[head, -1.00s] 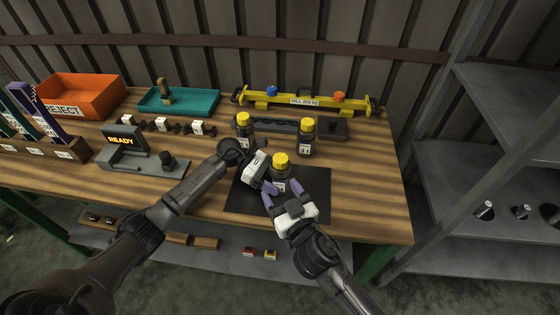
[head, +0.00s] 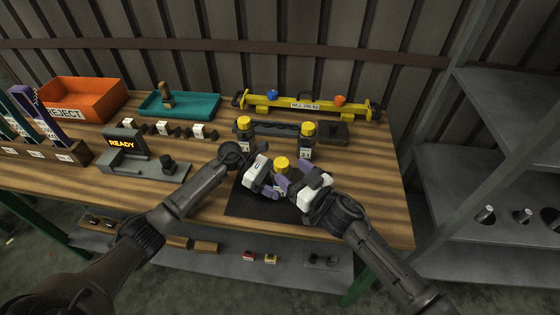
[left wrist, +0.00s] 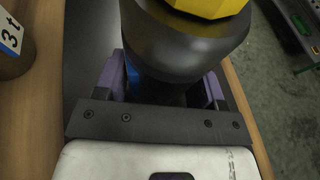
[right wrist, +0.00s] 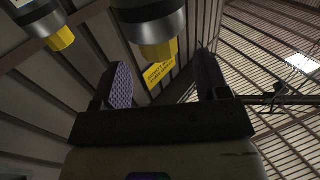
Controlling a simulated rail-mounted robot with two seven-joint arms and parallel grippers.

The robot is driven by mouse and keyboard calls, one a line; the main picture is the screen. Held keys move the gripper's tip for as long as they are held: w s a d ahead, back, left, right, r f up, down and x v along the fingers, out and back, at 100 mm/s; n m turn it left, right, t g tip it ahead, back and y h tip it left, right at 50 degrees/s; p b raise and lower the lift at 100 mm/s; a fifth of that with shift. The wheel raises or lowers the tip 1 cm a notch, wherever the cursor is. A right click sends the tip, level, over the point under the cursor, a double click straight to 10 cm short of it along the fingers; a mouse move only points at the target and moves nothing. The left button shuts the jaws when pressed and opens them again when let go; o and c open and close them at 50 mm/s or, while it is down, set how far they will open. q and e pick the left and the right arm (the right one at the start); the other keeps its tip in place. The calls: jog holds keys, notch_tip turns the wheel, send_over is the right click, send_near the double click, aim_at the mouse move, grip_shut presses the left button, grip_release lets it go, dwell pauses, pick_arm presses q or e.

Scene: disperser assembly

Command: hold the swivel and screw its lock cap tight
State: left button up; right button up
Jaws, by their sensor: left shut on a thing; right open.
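The swivel, a dark round body with a yellow lock cap (head: 282,162), stands over the black mat (head: 245,205). My left gripper (head: 270,186) is shut on its lower body. In the left wrist view the dark swivel body (left wrist: 180,50) sits between the lavender fingers, with the yellow cap above. My right gripper (head: 296,176) is open, close to the swivel from the right; its arm partly hides the body. In the right wrist view a dark body with a yellow cap (right wrist: 158,48) shows between and beyond the open fingers. Contact with the cap cannot be told.
Two similar yellow-capped swivels (head: 245,132) (head: 307,138) stand just behind. A yellow beam (head: 300,103), a teal tray (head: 195,104) and an orange reject bin (head: 88,95) lie farther back. A grey stand with a READY display (head: 124,142) is left. The table's right end is clear.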

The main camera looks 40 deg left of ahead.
aim_at(284, 169)
jog(key=shift+w+a, duration=0.2)
jog(key=shift+a, duration=1.1)
jog(key=shift+w+a, duration=0.15)
jog(key=shift+a, duration=1.1)
jog(key=c, duration=0.9)
jog(key=m+t, duration=0.2)
jog(key=m+t+h, duration=0.1)
jog(key=t, duration=0.2)
jog(key=shift+s+a+m, duration=0.1)
jog(key=shift+s+m, duration=0.05)
jog(key=shift+m, duration=0.25)
jog(key=shift+m+t+h, duration=0.4)
jog(key=shift+t+h, duration=0.2)
jog(key=shift+t, duration=0.3)
jog(key=shift+c, duration=0.2)
jog(key=o, duration=0.9)
jog(key=shift+w, duration=0.2)
jog(key=shift+o, duration=0.2)
jog(key=shift+d, duration=0.25)
